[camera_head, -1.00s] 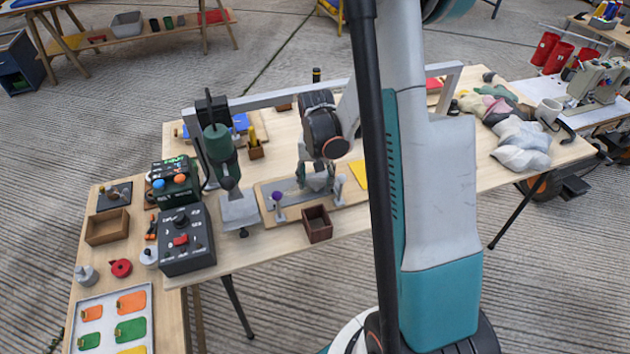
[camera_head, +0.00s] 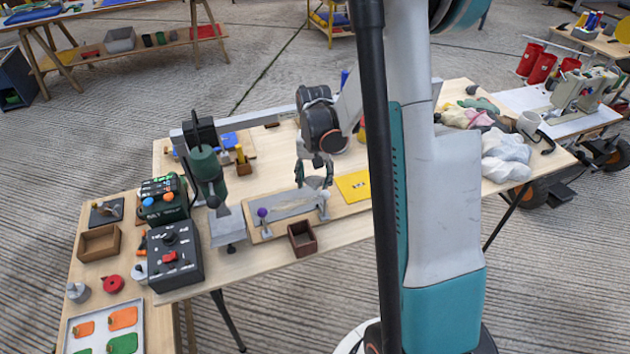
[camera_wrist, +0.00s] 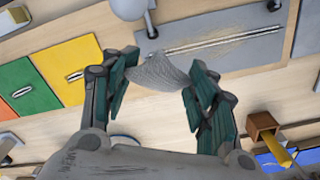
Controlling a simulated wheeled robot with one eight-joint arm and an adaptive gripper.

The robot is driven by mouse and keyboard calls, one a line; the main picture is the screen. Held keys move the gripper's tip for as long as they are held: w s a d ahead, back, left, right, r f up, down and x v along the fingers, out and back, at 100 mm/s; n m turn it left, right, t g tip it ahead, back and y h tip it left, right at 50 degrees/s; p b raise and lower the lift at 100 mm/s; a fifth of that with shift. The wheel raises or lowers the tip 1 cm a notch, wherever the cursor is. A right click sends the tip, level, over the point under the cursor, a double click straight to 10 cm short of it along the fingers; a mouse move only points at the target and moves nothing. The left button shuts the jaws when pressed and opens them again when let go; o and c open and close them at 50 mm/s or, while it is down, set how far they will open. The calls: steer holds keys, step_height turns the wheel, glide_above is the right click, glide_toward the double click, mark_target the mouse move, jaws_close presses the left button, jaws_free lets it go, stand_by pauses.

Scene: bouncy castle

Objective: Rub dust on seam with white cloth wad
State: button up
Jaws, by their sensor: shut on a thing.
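My gripper (camera_head: 315,180) hangs over the back right part of a grey panel (camera_head: 283,208) on the wooden table. In the wrist view its green-padded fingers (camera_wrist: 158,88) are shut on the white cloth wad (camera_wrist: 158,72), which looks greyish and fans out between the tips. The seam (camera_wrist: 222,40) runs as a pale double line along the grey panel, beyond the wad in that view. Brownish dust (camera_wrist: 205,45) lies scattered along it. The wad appears above the panel's edge; I cannot tell whether it touches. The wad is hard to make out in the head view.
A purple-knobbed post (camera_head: 262,213) and a grey-knobbed post (camera_head: 323,203) stand by the panel. A yellow sheet (camera_head: 353,185) lies to its right, and a brown open box (camera_head: 302,239) in front. A green tool on a stand (camera_head: 206,175) rises at left.

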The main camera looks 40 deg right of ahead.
steer(key=shift+r+p, duration=0.6)
steer(key=shift+r, duration=0.65)
